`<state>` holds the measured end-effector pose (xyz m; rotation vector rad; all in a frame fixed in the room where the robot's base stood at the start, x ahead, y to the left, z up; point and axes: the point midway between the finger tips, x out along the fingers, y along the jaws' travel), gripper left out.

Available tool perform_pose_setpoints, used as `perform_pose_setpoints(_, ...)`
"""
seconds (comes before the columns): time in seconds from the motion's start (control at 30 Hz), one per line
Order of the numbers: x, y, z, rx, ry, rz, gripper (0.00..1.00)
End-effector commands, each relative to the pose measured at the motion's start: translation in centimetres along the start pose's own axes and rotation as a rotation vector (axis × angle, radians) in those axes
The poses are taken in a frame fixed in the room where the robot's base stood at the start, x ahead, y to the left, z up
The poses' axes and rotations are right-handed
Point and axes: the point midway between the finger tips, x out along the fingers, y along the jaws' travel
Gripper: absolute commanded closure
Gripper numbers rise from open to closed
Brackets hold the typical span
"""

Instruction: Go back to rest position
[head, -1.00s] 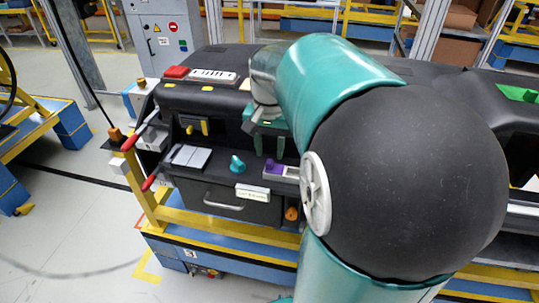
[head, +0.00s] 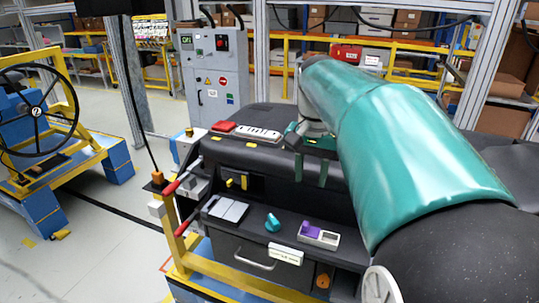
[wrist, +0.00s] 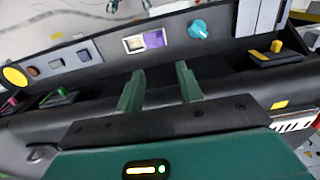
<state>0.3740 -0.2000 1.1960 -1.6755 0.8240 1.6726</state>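My gripper (head: 311,170) hangs in front of the dashboard module (head: 330,205), its two green fingers pointing down and apart, with nothing between them. In the wrist view my gripper (wrist: 160,85) is also open and empty. The teal knob (head: 272,222) and the purple-and-white switch (head: 318,235) lie below it on the ledge, apart from the fingers. They show in the wrist view too, as the teal knob (wrist: 198,30) and the switch (wrist: 144,42). My teal arm covers the right part of the module.
A red block (head: 223,126) and a white button strip (head: 258,133) sit on top of the module. Red-tipped levers (head: 183,228) stick out at its left. A grey cabinet (head: 213,75) stands behind. A steering wheel stand (head: 45,125) is at far left, with open floor between.

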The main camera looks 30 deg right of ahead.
Motion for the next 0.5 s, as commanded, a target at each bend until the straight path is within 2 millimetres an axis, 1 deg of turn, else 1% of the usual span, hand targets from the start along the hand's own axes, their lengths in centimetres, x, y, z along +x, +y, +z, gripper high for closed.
perform_pose_setpoints(0.17,0.0,0.0,0.1,-0.002,0.001,-0.001,0.64)
perform_pose_setpoints(0.27,0.1,-0.4,0.8,-0.030,0.012,-0.010,0.64)
perform_pose_setpoints(0.37,0.4,-1.3,2.6,-0.105,0.044,-0.034,0.64)
perform_pose_setpoints(0.47,1.0,-2.5,5.5,-0.223,0.097,-0.070,0.64)
perform_pose_setpoints(0.5,1.4,-3.0,6.8,-0.276,0.122,-0.085,0.64)
